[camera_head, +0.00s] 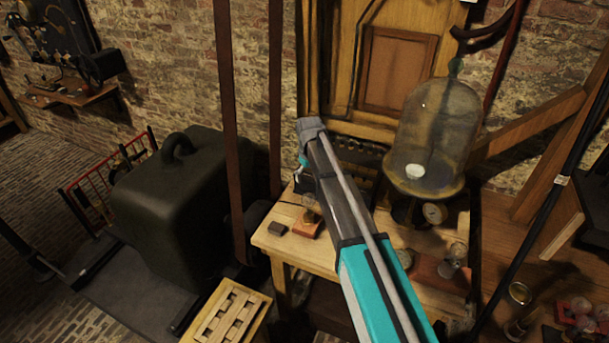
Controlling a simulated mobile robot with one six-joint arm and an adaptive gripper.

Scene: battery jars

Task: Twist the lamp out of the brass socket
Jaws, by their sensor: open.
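A small glass-and-brass piece (311,215), which looks like the lamp in its socket, stands on a reddish base (306,230) on the wooden table (276,245). My gripper (308,198) is small in the picture, just above this piece and partly hidden behind my own arm. It is open. I cannot tell whether its fingers touch the glass or are around it. A second clear bulb (456,256) stands on a reddish block (432,271) at the right of the table, apart from my gripper.
A large glass bell jar (435,130) stands at the back right, with a round gauge (434,213) below it. A small dark block (278,228) lies left of the base. A wooden crate (230,315) is in front, and a big dark weight (190,200) stands left.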

